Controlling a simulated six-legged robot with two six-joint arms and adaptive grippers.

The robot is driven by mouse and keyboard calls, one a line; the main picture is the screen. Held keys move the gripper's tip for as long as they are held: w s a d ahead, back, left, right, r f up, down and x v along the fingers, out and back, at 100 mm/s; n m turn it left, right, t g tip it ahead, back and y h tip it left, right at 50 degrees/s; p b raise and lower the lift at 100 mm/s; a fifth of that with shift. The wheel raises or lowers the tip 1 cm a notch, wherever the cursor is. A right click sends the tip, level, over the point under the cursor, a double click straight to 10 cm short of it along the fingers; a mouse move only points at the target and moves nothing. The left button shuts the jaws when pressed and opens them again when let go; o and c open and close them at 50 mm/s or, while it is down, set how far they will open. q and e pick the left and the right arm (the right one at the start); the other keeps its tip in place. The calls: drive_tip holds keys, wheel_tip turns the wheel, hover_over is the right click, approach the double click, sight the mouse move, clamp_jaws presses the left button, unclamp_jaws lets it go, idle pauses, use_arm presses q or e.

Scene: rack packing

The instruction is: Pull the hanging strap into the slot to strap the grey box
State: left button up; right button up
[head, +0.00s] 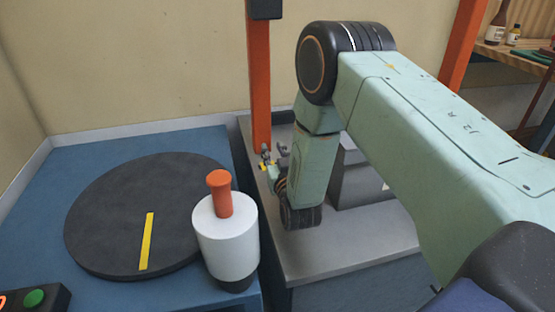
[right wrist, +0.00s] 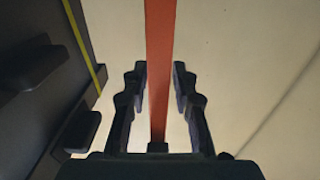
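The grey box (head: 352,172) stands on the grey platform and is partly hidden behind my right arm. My right gripper (head: 268,158) is low beside an orange upright band (head: 259,85), left of the box. In the right wrist view my right gripper's fingers (right wrist: 160,85) stand apart, and the orange band (right wrist: 160,60) shows between them. I cannot tell whether they touch it. A small yellow piece (head: 264,167) shows by the fingers, and a thin yellow line (right wrist: 82,42) runs at left in the wrist view. I cannot make out the strap or slot for certain. My left gripper is not in view.
A black turntable (head: 105,215) with a yellow stripe lies on the blue surface at left. A white cylinder with an orange knob (head: 225,242) stands at its right edge. A green button (head: 34,297) is at lower left. Shelves with bottles (head: 515,35) are at upper right.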

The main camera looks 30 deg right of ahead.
drive_tip(key=shift+v, duration=1.9)
drive_tip(key=shift+r, duration=0.1)
